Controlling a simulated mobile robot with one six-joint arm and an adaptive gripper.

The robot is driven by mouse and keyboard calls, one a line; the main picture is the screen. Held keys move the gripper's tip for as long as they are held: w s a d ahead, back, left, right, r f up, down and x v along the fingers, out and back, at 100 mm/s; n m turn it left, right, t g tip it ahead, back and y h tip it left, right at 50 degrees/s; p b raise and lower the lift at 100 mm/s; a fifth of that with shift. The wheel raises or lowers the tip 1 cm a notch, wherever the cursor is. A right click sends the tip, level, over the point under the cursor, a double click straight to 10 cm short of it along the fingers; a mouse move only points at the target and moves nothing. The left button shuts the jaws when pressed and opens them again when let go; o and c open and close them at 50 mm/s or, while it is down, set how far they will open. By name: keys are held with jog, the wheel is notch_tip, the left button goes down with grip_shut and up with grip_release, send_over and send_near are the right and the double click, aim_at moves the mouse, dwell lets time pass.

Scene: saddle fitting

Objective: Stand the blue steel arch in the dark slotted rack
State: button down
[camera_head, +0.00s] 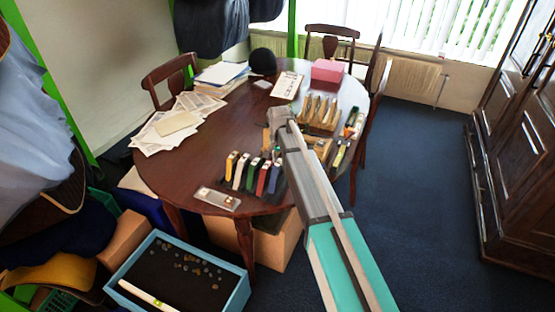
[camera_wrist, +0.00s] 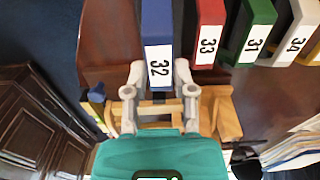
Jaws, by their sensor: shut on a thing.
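The blue steel arch (camera_wrist: 158,25) is at the top middle of the wrist view, with a white label reading 32. My gripper (camera_wrist: 160,88) is shut on its labelled end, one finger on each side. In the head view the blue arch (camera_head: 275,177) is at the right end of a row of coloured arches, beside the red one. The dark slotted rack (camera_head: 282,187) shows only as a dark strip by the row. I cannot tell whether the blue arch sits in a slot.
Red (camera_wrist: 209,30), green (camera_wrist: 254,30) and white (camera_wrist: 298,35) arches stand close beside the blue one. Wooden holders (camera_head: 318,112) are behind on the table (camera_head: 190,150). A metal plate (camera_head: 217,198) lies at its front edge. A blue tray (camera_head: 236,290) is below.

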jog(key=shift+f+b, duration=1.45)
jog(key=shift+f, duration=0.1)
dwell(2.1)
dwell(0.8)
jog(key=shift+c, duration=1.8)
grip_release()
jog(key=o, duration=0.4)
jog(key=shift+c, duration=0.2)
jog(key=shift+s, duration=0.1)
jog(key=shift+r, duration=0.15)
jog(key=shift+r+p, duration=2.4)
jog(key=shift+p, duration=0.1)
